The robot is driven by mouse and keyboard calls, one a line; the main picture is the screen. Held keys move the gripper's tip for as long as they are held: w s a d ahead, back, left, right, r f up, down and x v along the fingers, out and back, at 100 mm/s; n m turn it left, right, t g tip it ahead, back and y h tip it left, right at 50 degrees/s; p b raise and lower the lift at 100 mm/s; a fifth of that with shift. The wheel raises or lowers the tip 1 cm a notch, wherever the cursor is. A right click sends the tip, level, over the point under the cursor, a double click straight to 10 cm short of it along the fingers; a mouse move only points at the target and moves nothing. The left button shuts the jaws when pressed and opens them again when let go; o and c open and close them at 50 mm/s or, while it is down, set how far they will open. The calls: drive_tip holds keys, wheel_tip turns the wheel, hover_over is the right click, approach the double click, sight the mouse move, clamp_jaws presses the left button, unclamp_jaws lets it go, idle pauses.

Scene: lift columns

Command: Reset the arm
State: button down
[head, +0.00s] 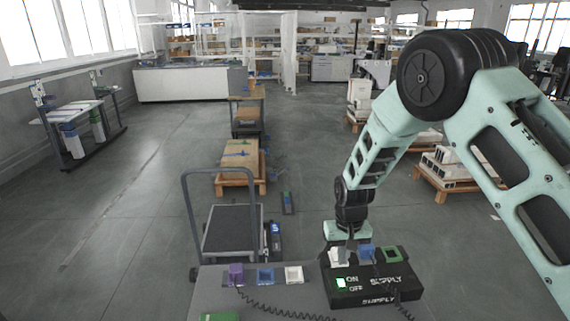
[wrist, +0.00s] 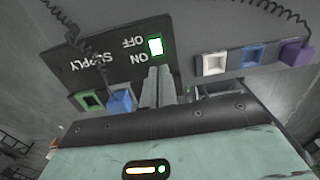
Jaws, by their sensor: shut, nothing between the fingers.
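My gripper shows in the wrist view (wrist: 161,78) with its two grey fingers side by side, shut and empty. In the head view, my mint arm reaches down over the far edge of the black supply box (head: 352,296). The box also shows in the wrist view (wrist: 112,54). Its ON/OFF switch (head: 340,283) is lit green near ON; in the wrist view the lit switch (wrist: 156,46) is just beyond my fingertips. I cannot tell whether the fingers touch the box.
The box carries a white piece (head: 338,257), a blue plug (head: 366,252) and a green socket (head: 393,254). To the left are a purple plug (head: 236,272), a blue socket (head: 265,275) and a white socket (head: 294,274). Coiled cables lie nearby.

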drive_tip(key=s+a+r+n+y+b, duration=0.1)
drive_tip(key=s+a+r+n+b, duration=0.1)
drive_tip(key=s+a+r, duration=0.35)
drive_tip(key=s+a+r+n+b, duration=0.1)
drive_tip(key=s+a+r+n, duration=0.15)
drive_tip(key=s+r, duration=0.5)
drive_tip(key=s+d+r+n+b, duration=0.2)
drive_tip(key=s+n, duration=0.1)
drive_tip(key=s, duration=1.6)
drive_tip(key=shift+s+h+b, duration=0.3)
drive_tip(key=shift+s+b, duration=0.05)
drive_tip(key=shift+b, duration=0.05)
